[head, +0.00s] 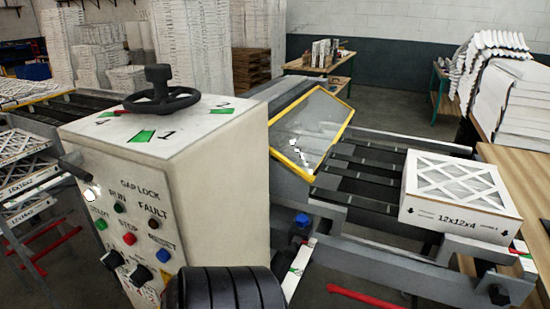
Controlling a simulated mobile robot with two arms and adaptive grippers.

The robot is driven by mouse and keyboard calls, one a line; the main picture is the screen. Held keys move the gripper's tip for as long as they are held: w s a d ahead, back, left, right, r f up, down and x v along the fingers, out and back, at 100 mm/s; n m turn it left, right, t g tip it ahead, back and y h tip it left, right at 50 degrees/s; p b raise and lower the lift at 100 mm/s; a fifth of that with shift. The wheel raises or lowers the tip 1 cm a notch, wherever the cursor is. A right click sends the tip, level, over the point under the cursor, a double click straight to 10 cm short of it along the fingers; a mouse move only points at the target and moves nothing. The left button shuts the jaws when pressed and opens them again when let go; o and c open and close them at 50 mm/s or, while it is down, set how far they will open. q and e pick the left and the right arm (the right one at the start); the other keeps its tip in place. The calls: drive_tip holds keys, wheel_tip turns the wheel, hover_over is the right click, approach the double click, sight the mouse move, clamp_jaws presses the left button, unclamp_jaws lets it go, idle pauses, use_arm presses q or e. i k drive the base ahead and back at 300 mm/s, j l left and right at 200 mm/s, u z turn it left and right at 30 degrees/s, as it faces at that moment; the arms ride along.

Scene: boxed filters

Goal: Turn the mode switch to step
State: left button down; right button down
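A pale control box (215,165) stands at the centre-left, its front panel facing left. Low on the panel are two black rotary knobs, a left one (112,260) and a right one (140,274). Their labels are too small and slanted to read, so I cannot tell which is the mode switch or where it points. Above them are a green start button (101,225), a red stop button (129,239) and a blue reset button (163,255). Neither of my grippers is in view. A black ribbed shape at the bottom centre covers the box's lower right part.
A black handwheel (161,98) sits on top of the box, among green numbered marks. A lever (75,165) sticks out from the panel's upper left. Right of the box, a conveyor (355,180) carries a boxed filter (455,215). Filter stacks stand behind.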

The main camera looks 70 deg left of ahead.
sight(140, 276)
drive_tip(key=u, duration=3.35)
